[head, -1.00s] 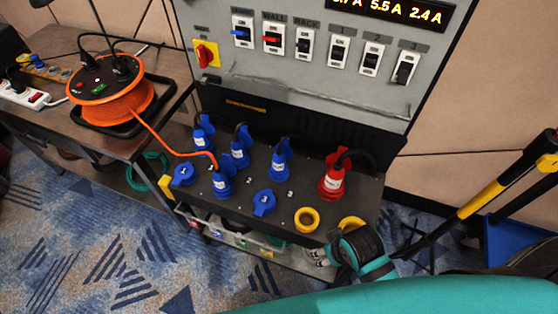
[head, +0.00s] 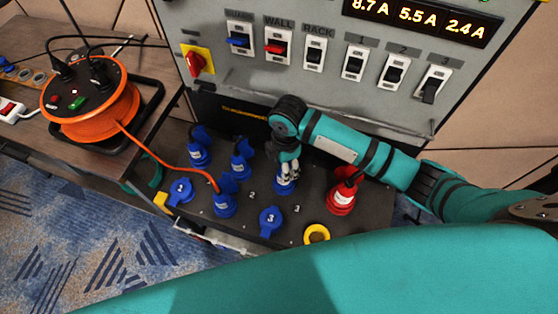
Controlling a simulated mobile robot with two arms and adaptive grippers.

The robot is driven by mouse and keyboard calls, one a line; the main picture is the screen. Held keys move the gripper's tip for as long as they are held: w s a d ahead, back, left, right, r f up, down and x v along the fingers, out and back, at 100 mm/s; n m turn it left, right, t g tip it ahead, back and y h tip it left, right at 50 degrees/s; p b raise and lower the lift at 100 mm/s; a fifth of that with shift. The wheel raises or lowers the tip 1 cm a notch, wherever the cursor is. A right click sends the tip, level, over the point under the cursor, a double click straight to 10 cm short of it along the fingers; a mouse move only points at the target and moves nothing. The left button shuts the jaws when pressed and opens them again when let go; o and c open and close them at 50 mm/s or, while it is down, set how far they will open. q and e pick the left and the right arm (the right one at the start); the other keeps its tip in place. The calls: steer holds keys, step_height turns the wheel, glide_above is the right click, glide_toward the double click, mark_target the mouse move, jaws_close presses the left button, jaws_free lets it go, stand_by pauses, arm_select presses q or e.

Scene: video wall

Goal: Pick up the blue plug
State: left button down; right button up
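Several blue plugs stand upright in the dark socket panel (head: 255,199). One blue plug (head: 284,186) is directly below my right gripper (head: 289,172), whose fingers point down at its top and cover part of it. I cannot tell whether the fingers touch or close on it. Two other blue plugs stand to its left, the back left plug (head: 199,153) and the middle plug (head: 240,165). A front blue plug (head: 223,203) has the orange cable running into it. My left gripper is not in view.
A red plug (head: 341,198) stands right of my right gripper. Blue lids (head: 270,221) and a yellow ring (head: 316,234) are at the panel's front. The switch board (head: 320,85) rises behind. An orange cable reel (head: 92,105) stands on the left table.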

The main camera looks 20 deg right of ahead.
steer(key=shift+w+d+r, duration=0.1)
steer(key=shift+w+d, duration=0.3)
steer(key=shift+w, duration=0.05)
steer(key=shift+s, duration=0.15)
step_height(320, 180, down, 4)
steer(key=shift+f+p, duration=0.15)
steer(key=shift+p, duration=0.25)
step_height(320, 180, down, 2)
steer(key=shift+f, duration=0.3)
steer(key=c, duration=1)
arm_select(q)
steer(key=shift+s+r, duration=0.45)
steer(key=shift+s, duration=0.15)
arm_select(e)
steer(key=shift+c, duration=0.3)
